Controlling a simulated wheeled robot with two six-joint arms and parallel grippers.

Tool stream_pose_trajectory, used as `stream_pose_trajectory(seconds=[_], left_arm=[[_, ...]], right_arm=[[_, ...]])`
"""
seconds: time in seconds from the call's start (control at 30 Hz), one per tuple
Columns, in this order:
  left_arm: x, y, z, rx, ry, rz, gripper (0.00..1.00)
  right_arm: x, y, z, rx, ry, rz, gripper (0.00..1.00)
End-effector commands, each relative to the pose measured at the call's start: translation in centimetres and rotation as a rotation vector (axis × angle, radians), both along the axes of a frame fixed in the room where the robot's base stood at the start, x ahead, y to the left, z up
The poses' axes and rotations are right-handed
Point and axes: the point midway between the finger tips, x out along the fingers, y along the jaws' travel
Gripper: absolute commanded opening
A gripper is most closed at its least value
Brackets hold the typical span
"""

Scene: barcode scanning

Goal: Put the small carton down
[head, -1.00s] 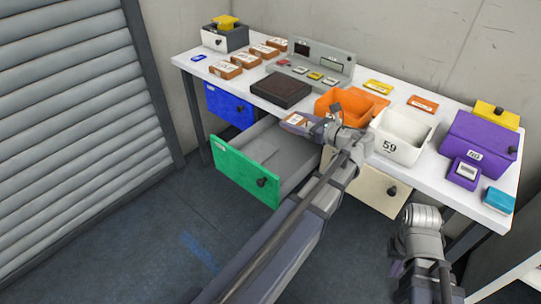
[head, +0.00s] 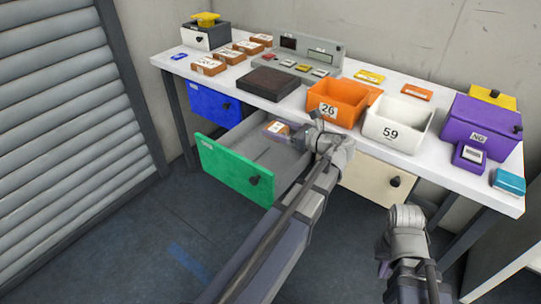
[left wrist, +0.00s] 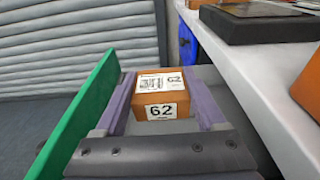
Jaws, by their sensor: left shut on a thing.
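The small carton (left wrist: 160,92) is brown-orange with white labels and the number 62. My left gripper (head: 280,130) is shut on it, with a purple finger on each side in the left wrist view. In the head view the carton (head: 274,127) is over the open green-fronted drawer (head: 234,172), toward its back near the table edge. I cannot tell if it touches the drawer floor. My right gripper (head: 384,268) is low at the front right, mostly hidden by its arm, apart from the table.
Several similar cartons (head: 208,67) stand on the white table (head: 225,83), left of a dark flat box (head: 275,82). An orange bin marked 26 (head: 335,105), a white bin marked 59 (head: 393,128) and a purple NG box (head: 480,130) stand right. The visible drawer floor is bare.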

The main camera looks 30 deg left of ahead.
Motion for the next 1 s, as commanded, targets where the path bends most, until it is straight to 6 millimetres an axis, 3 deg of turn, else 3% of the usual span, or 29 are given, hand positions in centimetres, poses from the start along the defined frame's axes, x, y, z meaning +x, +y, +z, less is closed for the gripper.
stream_pose_trajectory(seconds=[0.43,0.77,1.0], left_arm=[[0.0,0.0,-5.8,0.001,0.000,0.000,0.07],[0.0,0.0,-6.6,0.001,0.000,0.000,0.07],[0.0,0.0,-9.4,0.001,0.000,0.000,0.07]], right_arm=[[0.1,-0.2,-5.8,-0.008,-0.004,0.004,0.00],[0.1,-0.2,-6.6,-0.008,-0.003,0.006,0.00],[0.1,-0.1,-9.4,-0.007,-0.003,0.010,0.00]])
